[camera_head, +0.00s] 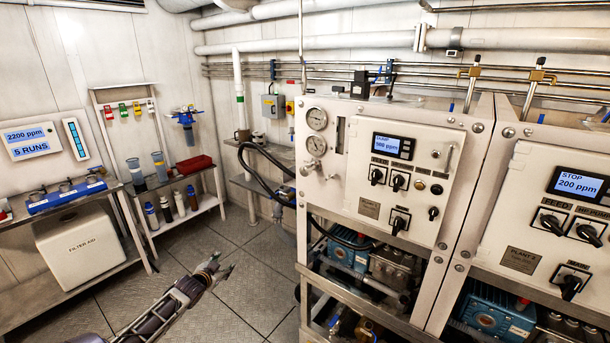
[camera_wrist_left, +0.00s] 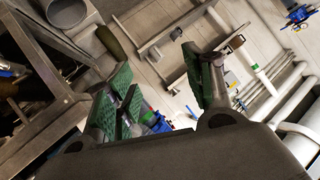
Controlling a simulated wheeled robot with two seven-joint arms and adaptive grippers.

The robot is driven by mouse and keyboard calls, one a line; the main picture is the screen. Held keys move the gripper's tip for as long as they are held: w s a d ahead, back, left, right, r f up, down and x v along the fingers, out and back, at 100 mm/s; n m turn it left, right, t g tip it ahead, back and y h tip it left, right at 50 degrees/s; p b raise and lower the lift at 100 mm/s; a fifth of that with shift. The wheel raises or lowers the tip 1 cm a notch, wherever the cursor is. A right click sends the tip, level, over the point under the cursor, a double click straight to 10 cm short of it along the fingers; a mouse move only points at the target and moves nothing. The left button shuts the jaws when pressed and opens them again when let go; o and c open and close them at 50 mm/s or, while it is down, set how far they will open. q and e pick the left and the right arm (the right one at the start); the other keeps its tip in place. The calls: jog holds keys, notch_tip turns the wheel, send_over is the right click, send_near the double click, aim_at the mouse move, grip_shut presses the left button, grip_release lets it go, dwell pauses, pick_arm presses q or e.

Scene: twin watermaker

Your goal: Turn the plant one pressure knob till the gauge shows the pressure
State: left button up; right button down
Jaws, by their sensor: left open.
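My left gripper (camera_head: 217,268) is open and empty over the floor, left of and apart from the panel. Its green-padded fingers (camera_wrist_left: 165,92) stand apart in the left wrist view. My right gripper is not seen.
A second panel (camera_head: 560,215) with a display stands at right. Pumps (camera_head: 350,257) sit in the frame below. A black hose (camera_head: 258,165) hangs left of the panel. A shelf with bottles (camera_head: 178,203) and a white box (camera_head: 85,250) stand left. The floor (camera_head: 222,300) between is free.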

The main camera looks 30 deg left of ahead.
pick_arm(q)
jog(key=w+d+r+t+h, duration=0.1)
jog(key=w+d+r+t, duration=0.15)
jog(key=r, duration=0.65)
jog(key=w+d+r+t, duration=0.15)
jog(key=d+r, duration=0.25)
jog(key=r, duration=0.5)
jog(key=w+d+r+t+h, duration=0.1)
jog(key=w+d+r, duration=0.15)
jog(key=r, duration=0.65)
jog(key=s+d+r+h, duration=0.2)
jog(key=d+r, duration=0.4)
jog(key=d, duration=0.2)
jog(key=s+d+r+t+h, duration=0.1)
jog(key=s+d+r+h, duration=0.1)
jog(key=d+r, duration=0.5)
jog(key=shift+s+d+n, duration=0.3)
jog(key=shift+d, duration=0.9)
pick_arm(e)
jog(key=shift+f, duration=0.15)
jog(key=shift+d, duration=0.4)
pick_arm(q)
jog(key=shift+w, duration=0.15)
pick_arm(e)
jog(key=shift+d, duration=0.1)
